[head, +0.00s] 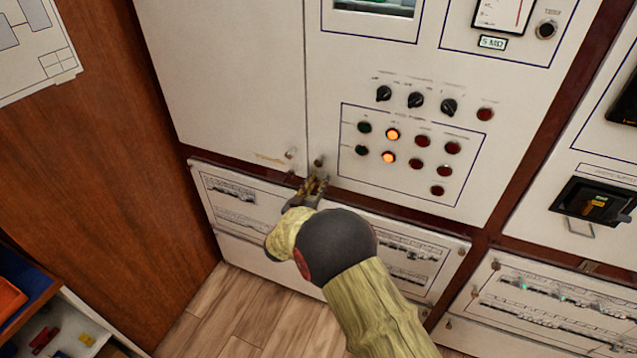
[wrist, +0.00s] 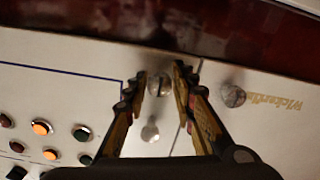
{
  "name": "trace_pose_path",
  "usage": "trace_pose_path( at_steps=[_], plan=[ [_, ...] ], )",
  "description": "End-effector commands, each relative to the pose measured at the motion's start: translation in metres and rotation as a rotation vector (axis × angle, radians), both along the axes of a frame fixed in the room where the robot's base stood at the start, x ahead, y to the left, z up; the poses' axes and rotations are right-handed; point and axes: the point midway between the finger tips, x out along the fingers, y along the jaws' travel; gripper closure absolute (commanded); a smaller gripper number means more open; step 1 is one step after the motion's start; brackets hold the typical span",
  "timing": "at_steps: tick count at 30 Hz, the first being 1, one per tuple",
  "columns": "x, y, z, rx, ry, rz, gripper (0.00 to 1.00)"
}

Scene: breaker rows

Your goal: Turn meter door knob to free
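The meter door (head: 420,60) is the white panel with the meter, lamps and switches. A small round metal knob (head: 319,161) sits at its lower left corner, beside the door seam. In the wrist view this knob (wrist: 158,84) shows a slot across its face and lies between the fingertips. My gripper (head: 314,183) is open, its fingers pointing at the knob from below in the head view. In the wrist view my gripper (wrist: 160,92) has one finger on each side of the knob, with gaps showing. I cannot tell how far the tips are from the panel.
A second knob (head: 291,153) sits just across the seam on the left door, and shows close to one finger in the wrist view (wrist: 232,95). Lit orange lamps (head: 392,134) and rotary switches (head: 415,100) are to the right. A lower panel (head: 230,195) lies below.

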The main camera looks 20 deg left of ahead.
Motion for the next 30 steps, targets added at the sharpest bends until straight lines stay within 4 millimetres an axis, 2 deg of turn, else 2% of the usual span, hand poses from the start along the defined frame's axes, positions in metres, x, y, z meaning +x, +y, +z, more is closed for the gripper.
trace_pose_path(
  at_steps=[12,23,30],
  plan=[
    [-0.0002,0.0002,0.0,0.0,0.0,0.0,0.99],
    [-0.0002,0.0003,0.0007,-0.029,0.002,0.001,1.0],
    [-0.0003,0.0003,0.0023,-0.155,0.012,0.001,1.0]
  ],
)
